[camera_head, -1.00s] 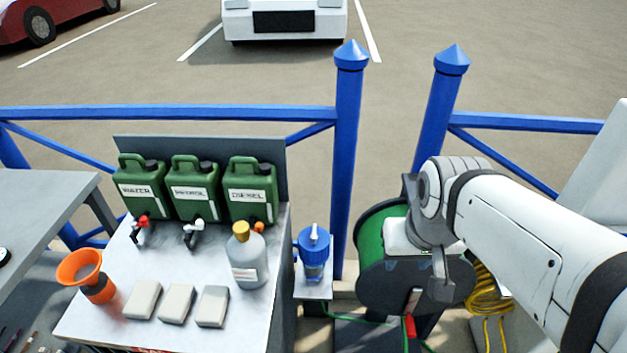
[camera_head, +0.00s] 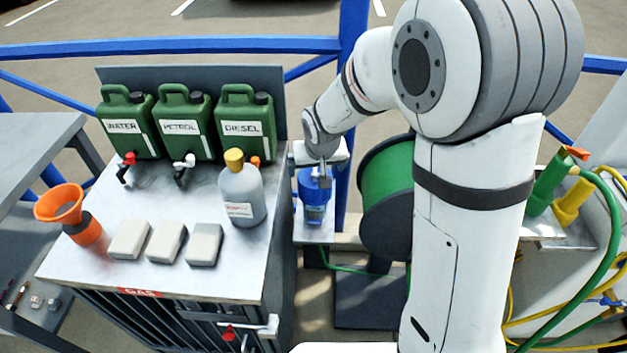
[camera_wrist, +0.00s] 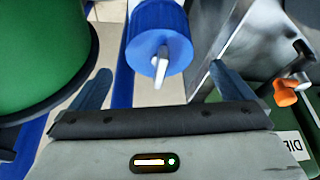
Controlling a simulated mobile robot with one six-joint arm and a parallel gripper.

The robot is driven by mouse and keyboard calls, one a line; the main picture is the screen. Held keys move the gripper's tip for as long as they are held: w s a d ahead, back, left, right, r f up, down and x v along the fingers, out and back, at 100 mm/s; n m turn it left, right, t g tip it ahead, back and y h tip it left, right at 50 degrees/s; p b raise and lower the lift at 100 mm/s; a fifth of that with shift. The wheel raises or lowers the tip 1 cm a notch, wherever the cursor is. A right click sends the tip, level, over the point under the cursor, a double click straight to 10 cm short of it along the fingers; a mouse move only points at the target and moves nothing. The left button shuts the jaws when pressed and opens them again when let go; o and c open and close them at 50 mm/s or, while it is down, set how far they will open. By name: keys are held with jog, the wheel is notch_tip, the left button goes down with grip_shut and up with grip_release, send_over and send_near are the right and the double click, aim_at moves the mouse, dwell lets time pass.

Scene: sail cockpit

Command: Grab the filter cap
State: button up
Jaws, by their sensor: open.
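The blue filter cap (camera_head: 315,185) sits on top of the clear filter bowl (camera_head: 315,213), on a small shelf beside the grey cabinet. The cap has ribbed sides and a pale lever on top. In the wrist view the cap (camera_wrist: 158,35) lies ahead of my gripper (camera_wrist: 155,85), roughly midway between the two spread fingers. The fingers look apart from the cap, and nothing is held. In the head view my gripper (camera_head: 322,160) is right above the cap and partly covers its top.
A green hose reel (camera_head: 385,190) is close on the right of the filter. A blue post (camera_head: 353,30) rises behind.

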aim_at(315, 179)
jog(key=x, duration=0.7)
jog(key=shift+s+f, duration=0.15)
jog(key=shift+f, duration=0.15)
jog(key=shift+r, duration=0.1)
jog(key=c, duration=1)
